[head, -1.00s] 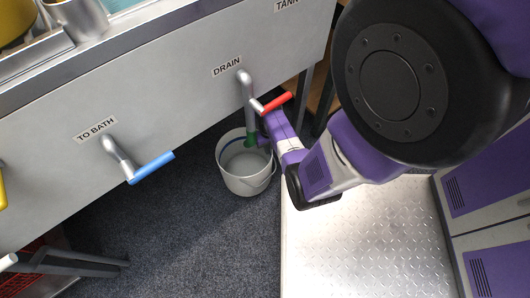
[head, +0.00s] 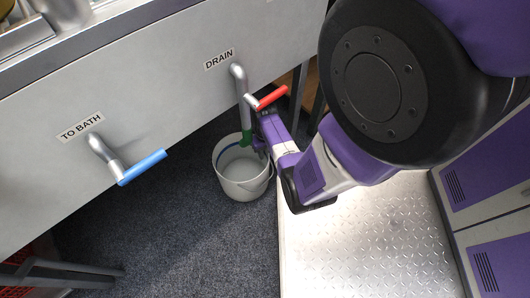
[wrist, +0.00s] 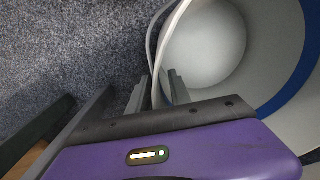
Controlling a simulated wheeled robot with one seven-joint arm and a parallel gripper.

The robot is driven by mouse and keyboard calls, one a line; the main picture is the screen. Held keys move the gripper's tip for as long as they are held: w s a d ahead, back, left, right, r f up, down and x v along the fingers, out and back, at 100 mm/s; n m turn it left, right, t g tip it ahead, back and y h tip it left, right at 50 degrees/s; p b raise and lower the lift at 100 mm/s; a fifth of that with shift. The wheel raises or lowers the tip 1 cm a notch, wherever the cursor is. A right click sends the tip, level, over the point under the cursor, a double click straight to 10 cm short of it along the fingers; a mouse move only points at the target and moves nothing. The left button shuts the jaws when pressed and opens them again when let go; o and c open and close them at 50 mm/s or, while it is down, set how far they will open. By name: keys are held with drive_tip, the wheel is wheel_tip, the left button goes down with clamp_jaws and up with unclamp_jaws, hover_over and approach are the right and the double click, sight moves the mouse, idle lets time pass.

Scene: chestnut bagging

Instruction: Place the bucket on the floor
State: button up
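The white bucket (head: 241,187) stands below the drain pipe, upright, and looks empty. Its base seems to be at the dark carpeted floor, but I cannot tell whether it touches. My gripper (head: 261,149) is at the right side of its rim. In the wrist view, my gripper (wrist: 157,91) has its two grey fingers close together on either side of the bucket's thin edge, and looks shut on it. I cannot tell whether it pinches wall or handle. The bucket's inside (wrist: 205,45), with a blue band, fills the upper right there.
The drain tap (head: 240,85) with a red lever (head: 269,97) and green-ended pipe hangs over the bucket. A blue-levered tap (head: 140,167) is to the left. A metal tread plate (head: 375,240) lies right of the bucket. The carpet (head: 180,235) in front is clear.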

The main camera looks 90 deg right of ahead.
wheel_tip(320, 180, up, 8)
drive_tip(key=p, duration=0.4)
drive_tip(key=shift+f+p, duration=0.1)
drive_tip(key=shift+p, duration=0.2)
idle(0.3)
